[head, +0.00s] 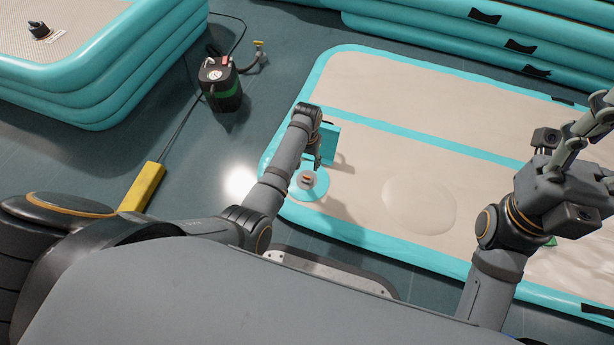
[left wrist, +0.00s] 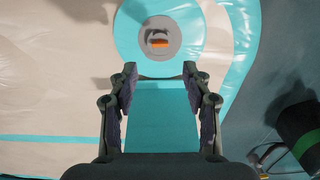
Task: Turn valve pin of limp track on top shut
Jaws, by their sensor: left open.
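The limp track (head: 440,150), beige with teal edges, lies on the floor with a round bulge in its top. Its valve (head: 307,179) is a grey disc on a round teal patch near the left corner. The orange valve pin shows in the left wrist view (left wrist: 160,41), lying crosswise in the disc's middle. My left gripper (head: 318,163) is over the track beside the valve. In the left wrist view my open fingers (left wrist: 163,88) are empty, with the valve beyond their tips. My right gripper (head: 600,108) is raised at the right, partly cut off by the picture's edge.
A teal flap (head: 331,143) stands by my left gripper; a teal surface shows between the fingers in the left wrist view. A black pump (head: 220,85) with a hose and a yellow block (head: 142,187) are on the floor left. Stacked tracks (head: 100,60) stand behind.

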